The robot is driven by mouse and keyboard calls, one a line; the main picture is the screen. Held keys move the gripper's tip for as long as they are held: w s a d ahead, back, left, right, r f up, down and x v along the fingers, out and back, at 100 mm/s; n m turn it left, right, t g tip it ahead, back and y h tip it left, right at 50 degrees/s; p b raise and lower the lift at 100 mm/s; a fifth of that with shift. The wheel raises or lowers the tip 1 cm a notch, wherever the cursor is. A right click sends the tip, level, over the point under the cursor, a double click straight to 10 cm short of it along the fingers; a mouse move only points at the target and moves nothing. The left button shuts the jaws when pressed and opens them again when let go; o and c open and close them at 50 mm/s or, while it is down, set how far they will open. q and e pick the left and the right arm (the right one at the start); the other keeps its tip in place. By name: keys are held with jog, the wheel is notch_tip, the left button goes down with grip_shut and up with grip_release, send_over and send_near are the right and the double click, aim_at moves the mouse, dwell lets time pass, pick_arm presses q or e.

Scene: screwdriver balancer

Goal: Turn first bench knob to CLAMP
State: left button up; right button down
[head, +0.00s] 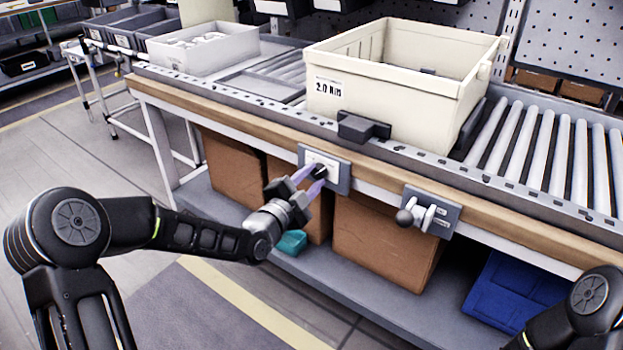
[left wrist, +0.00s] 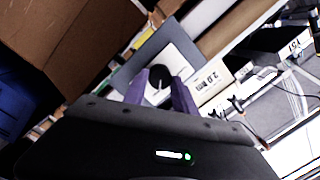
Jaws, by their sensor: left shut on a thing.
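The first bench knob (left wrist: 160,77) is a round black knob on a pale plate (head: 337,170) with a grey surround, fixed to the front edge of the bench. My left gripper (head: 312,172) reaches it from the left in the head view. In the left wrist view its two purple fingers (left wrist: 157,88) lie on either side of the knob, shut on it. The fingers hide part of the knob, and I cannot read the plate's markings. My right arm shows at the lower right of the head view, but its gripper is out of view.
A second panel with a lever (head: 428,215) sits to the right on the bench front. A cream bin (head: 345,95) labelled 2.0 Nm stands on the rollers above. Cardboard boxes (head: 385,240) and a blue folded item (head: 515,292) lie on the lower shelf. Floor in front is clear.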

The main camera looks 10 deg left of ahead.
pick_arm(q)
grip_shut()
